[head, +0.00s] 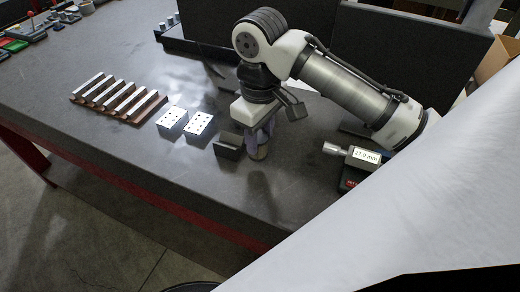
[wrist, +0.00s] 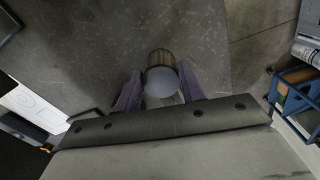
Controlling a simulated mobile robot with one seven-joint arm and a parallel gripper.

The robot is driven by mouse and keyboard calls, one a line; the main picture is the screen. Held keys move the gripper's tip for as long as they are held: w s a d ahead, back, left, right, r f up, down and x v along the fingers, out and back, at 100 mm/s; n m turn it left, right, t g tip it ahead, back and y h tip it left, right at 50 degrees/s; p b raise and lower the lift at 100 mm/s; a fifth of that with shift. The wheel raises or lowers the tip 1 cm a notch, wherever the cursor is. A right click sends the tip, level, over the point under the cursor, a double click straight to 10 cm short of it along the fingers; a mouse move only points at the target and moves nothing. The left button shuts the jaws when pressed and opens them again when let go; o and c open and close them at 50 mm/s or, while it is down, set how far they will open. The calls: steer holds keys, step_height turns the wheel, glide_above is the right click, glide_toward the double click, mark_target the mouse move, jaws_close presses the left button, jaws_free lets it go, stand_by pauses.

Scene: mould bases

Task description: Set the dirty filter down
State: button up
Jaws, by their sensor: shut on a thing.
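The filter is a small cylinder with a brownish side and a pale grey-blue end face. In the wrist view the filter (wrist: 160,62) sits between the two purple-grey fingers of my gripper (wrist: 160,90). In the head view my gripper (head: 262,138) points down over the dark table (head: 190,185), shut on the filter (head: 259,153), whose lower part shows below the fingers. The filter looks upright and low over the tabletop; I cannot tell whether it touches. How dirty it is cannot be made out.
A dark block (head: 228,147) stands just left of my gripper. Two white drilled blocks (head: 199,123) and a row of bars (head: 118,99) lie farther left. The table's front is clear. The wrist view shows a blue-framed container (wrist: 297,92).

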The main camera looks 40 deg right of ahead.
mark_target(260, 137)
steer(key=shift+f+b, duration=1.95)
steer(key=shift+f, duration=0.2)
steer(key=shift+f, duration=0.1)
steer(key=o, duration=1)
steer(key=shift+c, duration=0.2)
step_height(260, 137, up, 12)
steer(key=shift+r+b, duration=0.15)
steer(key=shift+b, duration=0.15)
